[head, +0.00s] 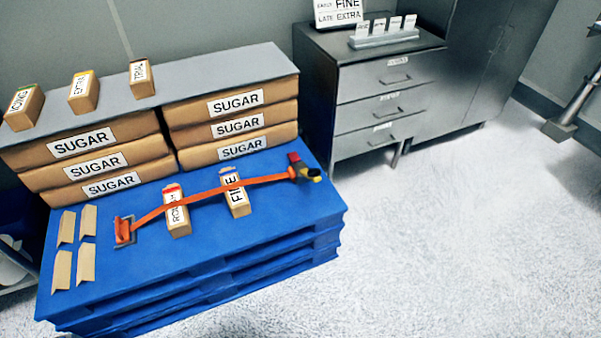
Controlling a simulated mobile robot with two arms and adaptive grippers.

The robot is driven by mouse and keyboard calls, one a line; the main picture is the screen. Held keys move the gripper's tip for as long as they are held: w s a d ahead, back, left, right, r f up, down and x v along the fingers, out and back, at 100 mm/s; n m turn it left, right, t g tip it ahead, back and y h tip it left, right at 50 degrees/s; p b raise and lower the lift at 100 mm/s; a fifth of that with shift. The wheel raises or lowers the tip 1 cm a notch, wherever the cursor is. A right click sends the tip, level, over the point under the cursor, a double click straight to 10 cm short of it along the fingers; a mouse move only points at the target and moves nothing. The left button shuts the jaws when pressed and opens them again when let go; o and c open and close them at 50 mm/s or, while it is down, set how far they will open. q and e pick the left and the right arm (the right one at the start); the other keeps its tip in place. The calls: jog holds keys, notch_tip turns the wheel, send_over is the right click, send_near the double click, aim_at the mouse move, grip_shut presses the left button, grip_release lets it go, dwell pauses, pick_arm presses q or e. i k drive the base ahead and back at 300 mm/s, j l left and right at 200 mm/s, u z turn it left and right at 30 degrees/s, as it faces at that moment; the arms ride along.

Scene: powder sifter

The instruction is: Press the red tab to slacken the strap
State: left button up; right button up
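The orange strap (216,192) runs across the top of the blue pallet stack, over two small boxes. The left box (177,217) has a partly covered label, and the right box (237,203) reads FINE. The red tab (293,157) stands up at the strap's right end, beside a dark and yellow buckle part (311,174). The strap's left end meets an orange-red anchor (125,231) on a grey plate. Neither gripper is in view.
Stacked SUGAR sacks (235,126) under a grey board (190,85) stand behind the strap. Several cardboard pieces (62,268) lie on the left of the blue pallet (200,262). A grey drawer cabinet (385,95) stands behind right. The floor (440,240) right of the pallet is clear.

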aim_at(294, 157)
jog(key=i+l, duration=0.15)
jog(key=i, duration=0.25)
jog(key=i+l+u, duration=0.1)
jog(key=i, duration=0.3)
jog(key=i+l, duration=0.25)
jog(key=i, duration=0.15)
